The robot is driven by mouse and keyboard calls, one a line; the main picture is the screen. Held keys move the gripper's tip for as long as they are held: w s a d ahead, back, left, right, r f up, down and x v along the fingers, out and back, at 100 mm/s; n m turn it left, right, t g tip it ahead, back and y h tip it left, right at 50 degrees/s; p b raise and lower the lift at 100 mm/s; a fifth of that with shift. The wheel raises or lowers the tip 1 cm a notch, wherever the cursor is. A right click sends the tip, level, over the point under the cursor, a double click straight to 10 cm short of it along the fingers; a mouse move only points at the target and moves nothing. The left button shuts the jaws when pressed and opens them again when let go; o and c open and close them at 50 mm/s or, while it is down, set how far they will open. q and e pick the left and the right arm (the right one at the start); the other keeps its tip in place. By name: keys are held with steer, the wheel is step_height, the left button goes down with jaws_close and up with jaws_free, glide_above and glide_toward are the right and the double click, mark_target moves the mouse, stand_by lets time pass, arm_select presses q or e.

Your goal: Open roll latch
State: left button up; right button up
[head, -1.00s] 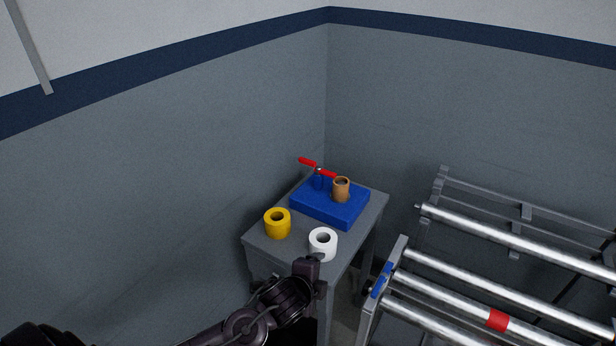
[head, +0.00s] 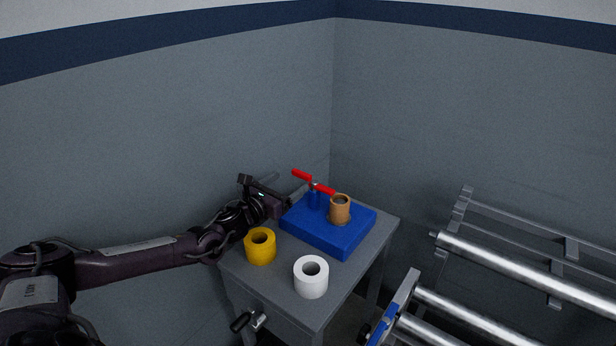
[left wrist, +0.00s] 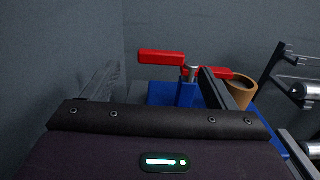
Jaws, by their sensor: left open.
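The latch has a red two-ended handle (head: 325,189) on a short blue post (head: 315,200), standing on a blue base block (head: 325,235). A tan roll (head: 340,211) stands upright on the base, right of the post, under one end of the handle. My left gripper (head: 284,194) is open and empty, just left of the base and handle. In the left wrist view the red handle (left wrist: 161,57) lies ahead between and beyond the two fingers, apart from them. The right finger partly hides the base and tan roll (left wrist: 243,91). My right gripper is not in view.
A yellow roll (head: 260,248) and a white roll (head: 311,280) stand on the grey table (head: 281,288) in front of the base. A metal roller frame (head: 500,260) is to the right. Grey walls close the corner behind.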

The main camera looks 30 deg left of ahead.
mark_target(300, 175)
arm_select(q)
steer(key=w, duration=0.6)
steer(key=shift+w+d, duration=0.35)
steer(key=shift+w, duration=0.05)
steer(key=shift+c, duration=0.3)
steer(key=c, duration=0.9)
steer(key=shift+c, duration=0.2)
